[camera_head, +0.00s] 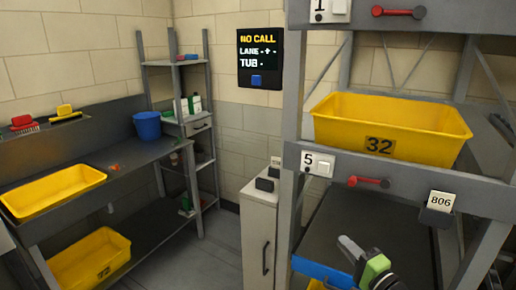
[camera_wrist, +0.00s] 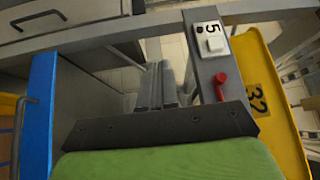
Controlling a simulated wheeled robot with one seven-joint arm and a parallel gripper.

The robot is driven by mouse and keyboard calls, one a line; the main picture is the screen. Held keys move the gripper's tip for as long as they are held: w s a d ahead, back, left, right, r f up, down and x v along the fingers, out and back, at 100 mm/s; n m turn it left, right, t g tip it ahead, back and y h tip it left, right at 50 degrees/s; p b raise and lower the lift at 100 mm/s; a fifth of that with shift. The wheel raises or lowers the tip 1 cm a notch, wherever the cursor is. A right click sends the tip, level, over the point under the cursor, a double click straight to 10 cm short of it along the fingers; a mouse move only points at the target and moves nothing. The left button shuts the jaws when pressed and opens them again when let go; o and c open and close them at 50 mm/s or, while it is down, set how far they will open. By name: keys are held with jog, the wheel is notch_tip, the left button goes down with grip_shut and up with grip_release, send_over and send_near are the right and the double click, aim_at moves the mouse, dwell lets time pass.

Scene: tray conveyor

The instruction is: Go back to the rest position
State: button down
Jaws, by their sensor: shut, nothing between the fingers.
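My gripper (camera_head: 346,242) is at the lower right in the head view, in front of the dark lane bed (camera_head: 335,225) below the number 5 plate. Its grey fingers are together and empty. In the wrist view the fingers of my gripper (camera_wrist: 160,70) point up the picture, side by side with nothing held. My green wrist part fills the bottom of that view.
A yellow tub (camera_head: 440,145) marked 32 sits on the shelf above lane 5. A red handle (camera_head: 368,182) and grey post (camera_wrist: 205,85) are close. A blue bar (camera_head: 325,273) lies left of my gripper. Yellow tubs (camera_head: 55,208) stand left; the floor between is clear.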

jog(key=s+a+n+g+p, duration=0.1)
jog(key=s+a+n+g, duration=0.4)
jog(key=a, duration=0.4)
jog(key=s+a+n+g+p, duration=0.1)
jog(key=s+a+n+g, duration=0.3)
jog(key=a+n+g, duration=0.3)
jog(key=s+d+r+h, duration=0.2)
jog(key=s+r+h, duration=0.1)
jog(key=s, duration=0.6)
jog(key=s+d+r+n+h+p, duration=0.1)
jog(key=s+d+r+h, duration=0.1)
jog(key=s+r, duration=0.3)
jog(key=s+h, duration=0.1)
jog(key=s, duration=0.3)
jog(key=shift+s, duration=0.4)
